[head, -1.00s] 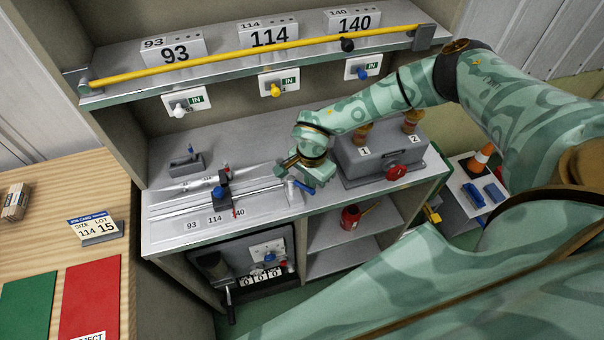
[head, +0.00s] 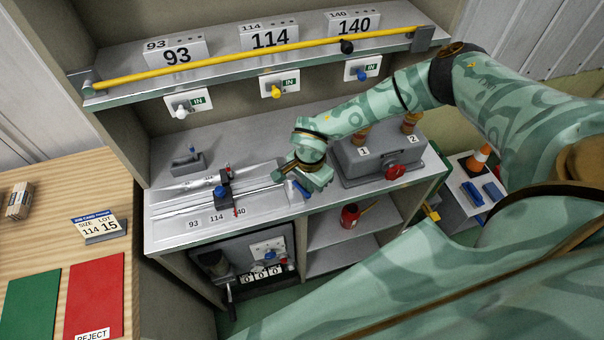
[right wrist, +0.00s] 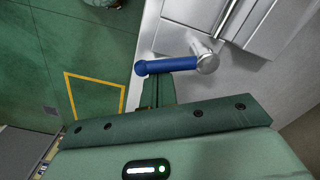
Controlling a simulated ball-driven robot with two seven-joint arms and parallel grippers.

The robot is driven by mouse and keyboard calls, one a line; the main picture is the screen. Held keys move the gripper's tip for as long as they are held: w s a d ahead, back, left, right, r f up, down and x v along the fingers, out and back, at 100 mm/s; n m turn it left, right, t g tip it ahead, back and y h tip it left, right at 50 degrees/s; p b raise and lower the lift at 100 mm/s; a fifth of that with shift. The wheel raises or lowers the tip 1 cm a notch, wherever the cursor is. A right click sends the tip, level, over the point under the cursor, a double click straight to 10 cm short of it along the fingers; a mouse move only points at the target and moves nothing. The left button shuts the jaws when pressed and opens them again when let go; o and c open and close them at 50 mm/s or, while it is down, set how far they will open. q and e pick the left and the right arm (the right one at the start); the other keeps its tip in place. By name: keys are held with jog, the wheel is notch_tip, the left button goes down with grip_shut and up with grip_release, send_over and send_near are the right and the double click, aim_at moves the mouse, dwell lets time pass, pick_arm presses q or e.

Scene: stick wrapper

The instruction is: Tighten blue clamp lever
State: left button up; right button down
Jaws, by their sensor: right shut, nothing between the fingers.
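The blue clamp lever (head: 302,189) is at the right end of the metal rail fixture (head: 262,189) on the workbench. In the right wrist view the lever's blue handle (right wrist: 170,66) extends left from a silver pivot. My right gripper (head: 280,175) is above the rail's right end, just left of and behind the lever. In the right wrist view its shut, empty fingers (right wrist: 158,90) lie right by the handle's left part; I cannot tell whether they touch it. My left gripper is not in view.
A grey box (head: 375,165) with a red knob stands right of my gripper. A small blue-handled device (head: 188,160) is at the left back. A shelf (head: 140,94) with a yellow rod overhangs the bench. The number strip (head: 262,206) in front of the rail is clear.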

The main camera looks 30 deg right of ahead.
jog(key=shift+a, duration=0.1)
jog(key=shift+s+a+p, duration=0.2)
jog(key=shift+a+p, duration=0.15)
jog(key=shift+a, duration=0.2)
dwell(0.3)
notch_tip(320, 180, up, 7)
jog(key=p, duration=0.7)
jog(key=shift+r, duration=0.1)
